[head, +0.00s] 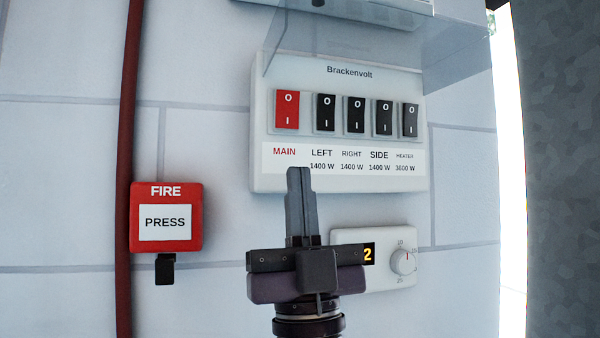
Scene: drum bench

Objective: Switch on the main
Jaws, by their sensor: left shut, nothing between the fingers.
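The red MAIN switch (287,110) is the leftmost rocker on the white Brackenvolt panel (259,130) on the wall. It is marked O at the top and I at the bottom; I cannot tell for certain which side is pressed in. My left gripper (299,172) is shut and empty, pointing up, its tips in front of the panel's label strip, below the MAIN switch and slightly right of it in the picture. It does not appear to touch the switch. The gripper hides part of the panel's lower edge. My right gripper is not in view.
Several black rockers (356,115) stand right of MAIN. A clear raised cover (380,45) juts out above them. A red FIRE press box (166,190) is at left beside a dark red pipe (127,150). A white dial unit (390,285) sits at lower right, partly behind my gripper.

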